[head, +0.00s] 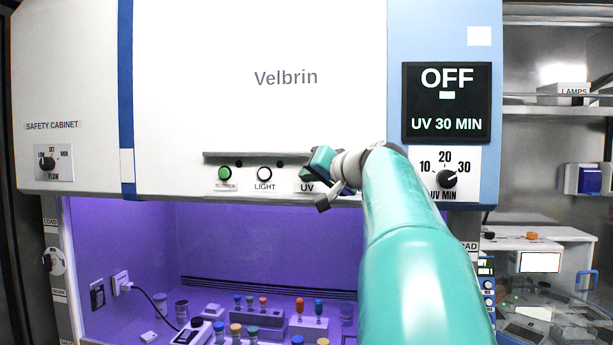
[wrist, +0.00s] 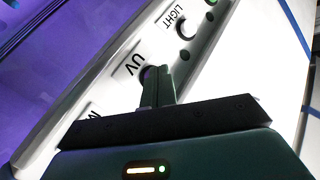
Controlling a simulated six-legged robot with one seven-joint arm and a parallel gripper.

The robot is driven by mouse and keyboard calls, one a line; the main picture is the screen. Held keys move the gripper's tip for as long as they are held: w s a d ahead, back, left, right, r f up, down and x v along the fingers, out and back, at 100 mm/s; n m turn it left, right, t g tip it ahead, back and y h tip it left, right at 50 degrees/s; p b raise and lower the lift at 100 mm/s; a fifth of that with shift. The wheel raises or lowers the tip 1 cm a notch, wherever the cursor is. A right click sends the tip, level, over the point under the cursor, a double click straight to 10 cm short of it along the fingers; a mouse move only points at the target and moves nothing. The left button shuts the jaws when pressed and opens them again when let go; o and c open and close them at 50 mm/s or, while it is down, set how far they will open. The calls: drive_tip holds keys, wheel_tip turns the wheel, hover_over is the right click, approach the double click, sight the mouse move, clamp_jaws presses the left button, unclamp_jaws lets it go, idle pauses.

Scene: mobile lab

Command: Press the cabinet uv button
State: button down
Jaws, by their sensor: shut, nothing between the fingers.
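The safety cabinet's front panel (head: 262,120) carries a button row with a green button (head: 225,173), a white LIGHT button (head: 264,174) and a UV label (head: 307,188). In the head view my gripper (head: 318,160) is at the UV position and hides the button. In the wrist view the UV button (wrist: 146,71) shows as a dark round edge beside the UV label (wrist: 132,63), partly covered by my fingers. My gripper (wrist: 158,72) is shut and empty, its tips at the button; I cannot tell whether they touch it. The display (head: 446,103) reads OFF and UV 30 MIN.
A dark bar (head: 235,155) runs above the buttons. A UV MIN dial (head: 446,179) sits right of my arm. Below, the purple-lit cabinet interior (head: 250,245) holds several vials and racks. A side bench (head: 545,235) stands at the right.

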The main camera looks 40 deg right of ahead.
idle(0.4)
drive_tip(key=shift+s+a, duration=0.5)
drive_tip(key=shift+a, duration=0.2)
drive_tip(key=s+a, duration=0.1)
drive_tip(key=a, duration=0.1)
drive_tip(key=s+a, duration=0.2)
idle(0.3)
idle(0.7)
